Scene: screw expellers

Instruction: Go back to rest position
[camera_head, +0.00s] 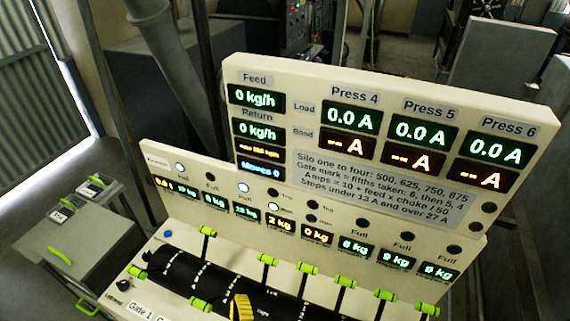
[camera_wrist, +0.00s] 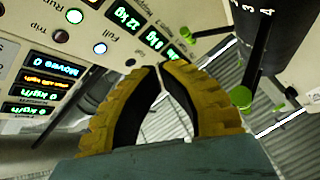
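My gripper (camera_wrist: 160,68) has two curved yellow fingers with black inner pads. Their tips meet in the wrist view, with only an empty slit lower down, so it looks shut on nothing. In the head view a yellow finger part of my gripper (camera_head: 241,307) shows at the bottom edge, over the lower part of the cream control panel (camera_head: 215,172). The rest of it is out of frame. In the wrist view the panel's displays appear tilted and upside down beyond the fingers.
Several green-tipped levers (camera_head: 267,259) stand along the panel's black drum (camera_head: 180,272), close around my gripper. A lever with a green knob (camera_wrist: 241,97) shows right of the fingers. Grey boxes with green handles (camera_head: 60,256) stand at left. Open floor (camera_head: 40,200) lies beyond them.

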